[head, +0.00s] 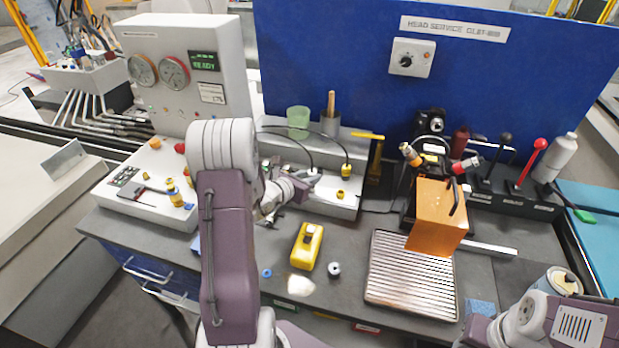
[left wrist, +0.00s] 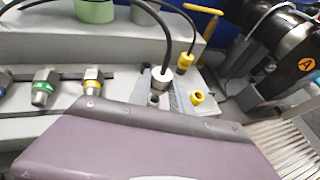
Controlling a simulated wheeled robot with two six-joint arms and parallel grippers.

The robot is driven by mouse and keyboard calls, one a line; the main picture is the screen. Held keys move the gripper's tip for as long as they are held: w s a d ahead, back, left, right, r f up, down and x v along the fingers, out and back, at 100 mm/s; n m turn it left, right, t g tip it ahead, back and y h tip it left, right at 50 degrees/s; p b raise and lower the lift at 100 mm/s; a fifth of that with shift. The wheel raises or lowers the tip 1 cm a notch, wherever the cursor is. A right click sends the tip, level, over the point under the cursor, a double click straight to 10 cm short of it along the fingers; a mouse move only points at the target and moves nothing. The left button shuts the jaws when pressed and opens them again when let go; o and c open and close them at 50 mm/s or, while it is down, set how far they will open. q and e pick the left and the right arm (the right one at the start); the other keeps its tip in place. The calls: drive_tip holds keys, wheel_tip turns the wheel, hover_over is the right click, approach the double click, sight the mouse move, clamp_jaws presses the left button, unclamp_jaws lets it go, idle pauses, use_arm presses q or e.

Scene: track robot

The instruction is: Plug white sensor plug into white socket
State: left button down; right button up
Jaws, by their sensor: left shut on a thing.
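The white sensor plug (left wrist: 160,79) has a black cable rising from its top. It stands roughly upright between the grey fingers of my left gripper (left wrist: 161,95), which is shut on it. In the head view my left gripper (head: 308,179) is at the grey connector block, and the plug (head: 312,170) shows small at its tips. A small pale ring, perhaps the white socket, shows just below the plug in the left wrist view. The fingers and plug partly hide it, and I cannot tell whether the plug is in it. My right gripper is out of the head view.
A yellow plug (left wrist: 186,62) and a yellow socket (left wrist: 197,98) are close on the right. Green-banded (left wrist: 43,86) and yellow-banded (left wrist: 92,82) fittings are on the left. A yellow block (head: 306,246) and a ribbed tray (head: 412,275) are on the bench.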

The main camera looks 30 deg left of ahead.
use_arm(q)
drive_tip(key=shift+f, duration=0.15)
idle(0.5)
drive_tip(key=shift+b, duration=0.3)
idle(0.4)
drive_tip(key=shift+b, duration=0.4)
idle(0.3)
idle(0.4)
drive_tip(key=shift+f+b, duration=0.2)
drive_tip(key=shift+b, duration=0.1)
